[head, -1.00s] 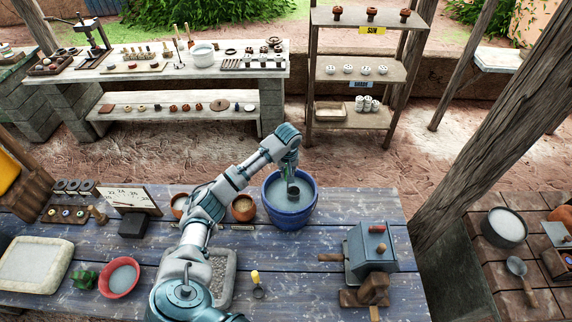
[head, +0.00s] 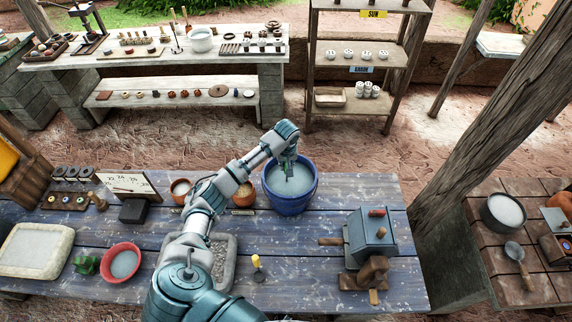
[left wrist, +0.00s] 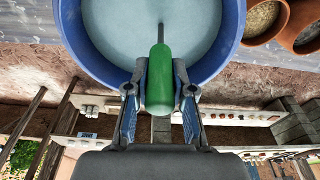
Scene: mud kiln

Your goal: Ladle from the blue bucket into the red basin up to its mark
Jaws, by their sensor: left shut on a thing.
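The blue bucket (head: 290,204) stands on the blue plank table and holds pale grey liquid. My left gripper (head: 288,163) is above its far side, shut on the green handle of the ladle (left wrist: 158,85). In the left wrist view the handle lies between the fingers (left wrist: 160,95). Its thin rod runs down to the liquid inside the bucket (left wrist: 232,30). The ladle's cup does not show, seemingly under the surface. The red basin (head: 136,267) stands at the left of the table with pale liquid in it. I cannot make out its mark. My right gripper is not in view.
Two brown bowls (head: 243,198) stand just left of the bucket. A stone tray (head: 224,270) lies partly behind my arm, with a yellow-handled tool (head: 257,268) beside it. A green object (head: 86,264) touches or nearly touches the basin. A grey box device (head: 370,240) stands right.

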